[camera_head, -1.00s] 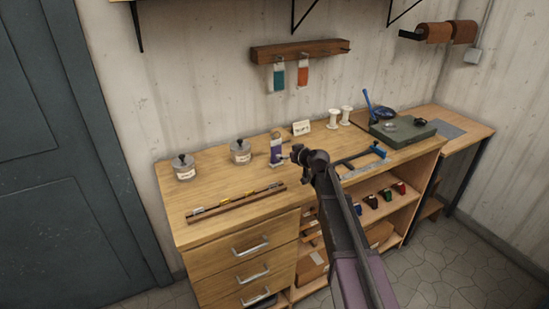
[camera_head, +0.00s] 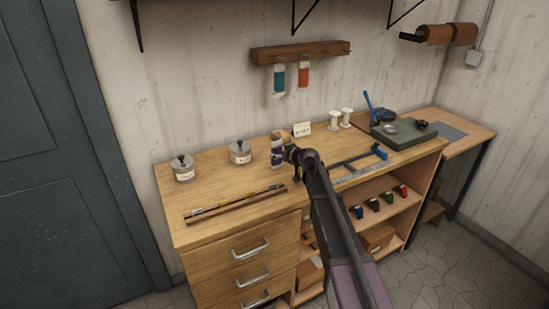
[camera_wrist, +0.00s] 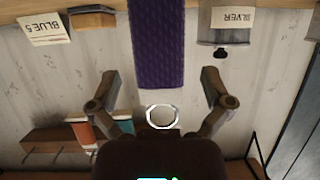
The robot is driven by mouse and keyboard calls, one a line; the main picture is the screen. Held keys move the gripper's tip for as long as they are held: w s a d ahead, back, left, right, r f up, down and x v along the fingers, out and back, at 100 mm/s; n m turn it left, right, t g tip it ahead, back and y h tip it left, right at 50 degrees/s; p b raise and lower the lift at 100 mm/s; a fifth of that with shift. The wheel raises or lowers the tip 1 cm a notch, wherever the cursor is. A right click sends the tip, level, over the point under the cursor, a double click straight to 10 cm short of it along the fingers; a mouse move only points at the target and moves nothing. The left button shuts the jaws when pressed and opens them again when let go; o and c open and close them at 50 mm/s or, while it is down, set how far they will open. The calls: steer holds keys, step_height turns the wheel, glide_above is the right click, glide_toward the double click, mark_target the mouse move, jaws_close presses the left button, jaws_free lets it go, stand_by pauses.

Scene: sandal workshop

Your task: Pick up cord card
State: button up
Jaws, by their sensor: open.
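A card wound with purple cord (camera_wrist: 158,42) shows in the wrist view, between the two fingers of my gripper (camera_wrist: 162,88) and extending past their tips. That view is upside down, with the bench at the top. My gripper is open, with a gap on each side of the card. A pale ring (camera_wrist: 162,116) shows between the fingers, nearer the palm. In the head view the purple card (camera_head: 276,156) stands on the bench left of my wrist, partly hidden by the gripper.
Two lidded jars (camera_head: 183,168) stand left on the bench, behind a brown rail (camera_head: 235,204). White spools (camera_head: 335,120) and a green box (camera_head: 404,134) are to the right. A wall rack (camera_head: 300,51) holds teal (camera_head: 278,78) and orange (camera_head: 303,75) cards. A label reading SILVER (camera_wrist: 235,22) is near the card.

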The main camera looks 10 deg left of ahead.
mark_target(278, 152)
steer(key=shift+b+x, duration=0.45)
steer(key=shift+x, duration=1.15)
steer(key=c, duration=1.1)
